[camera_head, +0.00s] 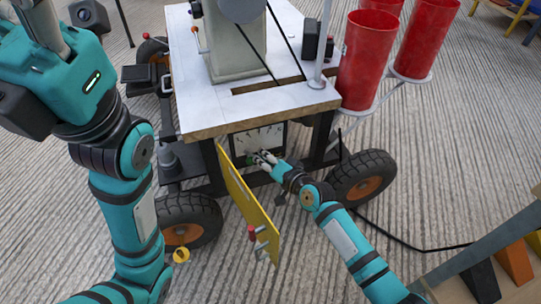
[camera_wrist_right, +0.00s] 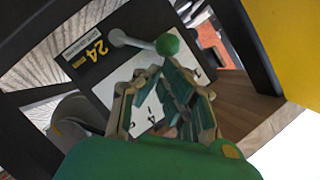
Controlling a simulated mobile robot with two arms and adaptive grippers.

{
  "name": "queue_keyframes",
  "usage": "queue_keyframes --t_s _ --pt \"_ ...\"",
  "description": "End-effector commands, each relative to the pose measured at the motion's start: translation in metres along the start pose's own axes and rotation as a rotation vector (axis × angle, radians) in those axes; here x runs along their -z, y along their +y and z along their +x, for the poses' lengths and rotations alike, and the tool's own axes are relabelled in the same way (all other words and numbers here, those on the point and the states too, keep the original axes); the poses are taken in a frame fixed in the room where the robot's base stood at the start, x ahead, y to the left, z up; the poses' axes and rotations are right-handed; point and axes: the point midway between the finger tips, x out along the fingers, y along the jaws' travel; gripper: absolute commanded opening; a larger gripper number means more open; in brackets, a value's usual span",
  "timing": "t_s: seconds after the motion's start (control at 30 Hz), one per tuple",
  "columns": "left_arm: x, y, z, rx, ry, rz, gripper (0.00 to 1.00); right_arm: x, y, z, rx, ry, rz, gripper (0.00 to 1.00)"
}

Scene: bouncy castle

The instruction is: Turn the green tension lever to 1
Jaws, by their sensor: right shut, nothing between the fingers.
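The green tension lever's ball knob (camera_wrist_right: 167,45) sits on a pale metal rod in the right wrist view. The rod runs left to its pivot on a panel. A white dial plate (camera_wrist_right: 142,112) with black numbers, a 4 among them, lies behind my fingers, which hide part of it. My right gripper (camera_wrist_right: 168,82) is shut and empty, its tips just below the knob; I cannot tell if they touch it. In the head view my right gripper (camera_head: 262,158) is at the dial panel (camera_head: 262,137) under the cart top. My left gripper is out of view.
An open yellow door (camera_head: 245,200) stands left of my right gripper. The wheeled cart's top (camera_head: 210,112) overhangs the panel. Red cylinders (camera_head: 367,60) stand at the right, above a tyre (camera_head: 365,178). A plate with a yellow 24 (camera_wrist_right: 98,47) is near the lever.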

Motion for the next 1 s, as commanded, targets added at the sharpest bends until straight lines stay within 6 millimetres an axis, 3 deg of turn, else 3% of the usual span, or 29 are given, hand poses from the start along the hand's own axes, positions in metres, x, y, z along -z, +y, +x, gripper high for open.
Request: queue_keyframes --t_s 0.17,0.63,0.8,1.0 --pt "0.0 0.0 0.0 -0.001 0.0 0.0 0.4 0.0 0.001 -0.012 0.0 0.0 0.0 0.0" --pt "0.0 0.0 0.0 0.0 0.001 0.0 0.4 -0.001 0.002 -0.103 -0.002 -0.001 -0.001 0.0" --pt "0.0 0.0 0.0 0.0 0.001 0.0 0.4 -0.001 0.001 -0.118 -0.001 -0.001 0.001 0.0" --pt "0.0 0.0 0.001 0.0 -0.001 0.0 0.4 0.001 -0.001 -0.121 0.001 0.003 -0.001 0.0"
